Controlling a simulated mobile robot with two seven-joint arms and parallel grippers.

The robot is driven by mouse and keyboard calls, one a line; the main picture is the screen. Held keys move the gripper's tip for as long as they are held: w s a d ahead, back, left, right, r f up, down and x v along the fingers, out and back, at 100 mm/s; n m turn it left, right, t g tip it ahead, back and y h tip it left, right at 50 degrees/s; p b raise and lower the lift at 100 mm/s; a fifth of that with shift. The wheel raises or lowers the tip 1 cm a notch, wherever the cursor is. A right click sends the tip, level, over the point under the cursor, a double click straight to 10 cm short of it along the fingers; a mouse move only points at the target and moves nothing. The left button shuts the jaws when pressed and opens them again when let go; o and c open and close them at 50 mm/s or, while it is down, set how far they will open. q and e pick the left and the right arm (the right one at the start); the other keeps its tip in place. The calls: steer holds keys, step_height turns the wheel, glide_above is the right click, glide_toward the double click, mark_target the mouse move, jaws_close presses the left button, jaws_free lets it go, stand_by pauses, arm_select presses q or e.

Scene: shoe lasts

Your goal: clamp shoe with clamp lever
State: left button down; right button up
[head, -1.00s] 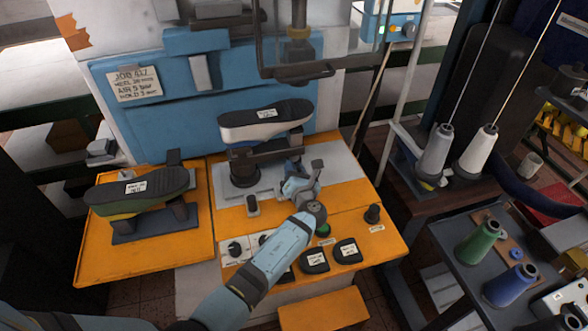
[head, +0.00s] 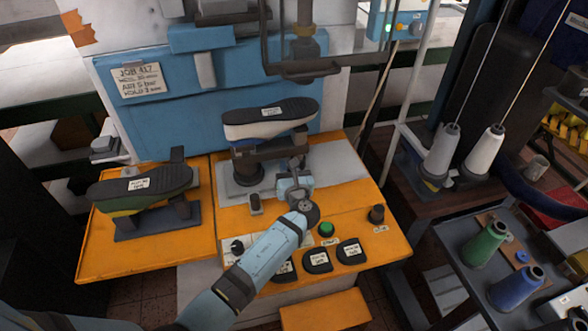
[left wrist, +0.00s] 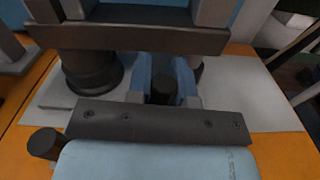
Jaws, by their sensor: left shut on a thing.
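A shoe (head: 270,118) with a dark sole and white midsole sits sole up on the press's last stand (head: 248,172), above the orange table. The dark clamp lever (head: 297,166) stands just right of the stand. My left gripper (head: 295,182) is at the lever, shut on it. In the left wrist view, the blue fingers of my left gripper (left wrist: 164,88) are on either side of the dark lever piece (left wrist: 163,78); most of the lever is hidden. The stand's dark bar (left wrist: 125,38) crosses in front of the fingers. My right gripper is not in view.
A second shoe (head: 140,186) lies sole up on a holder at the left. A green button (head: 326,229), a dark knob (head: 376,214) and labelled pads (head: 318,261) are at the table's front. A dark frame (head: 303,72) hangs above the shoe. Thread cones (head: 440,150) stand right.

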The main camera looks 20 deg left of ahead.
arm_select(q)
steer(key=a+n+b, duration=0.1)
steer(key=n, duration=0.1)
steer(key=s+a+n+b, duration=0.1)
steer(key=shift+s+f+n, duration=0.1)
steer(key=shift+f+n, duration=0.1)
steer(key=shift+n, duration=0.2)
steer(key=shift+s+a+f+n+b, duration=0.25)
steer(key=shift+a+n+b, duration=0.2)
steer(key=shift+n+b, duration=0.4)
steer(key=shift+s+a+f+n+b, duration=0.1)
steer(key=shift+s+a+n+b, duration=0.35)
steer(key=shift+n, duration=0.7)
steer(key=c, duration=1)
jaws_free()
steer(key=shift+w, duration=0.1)
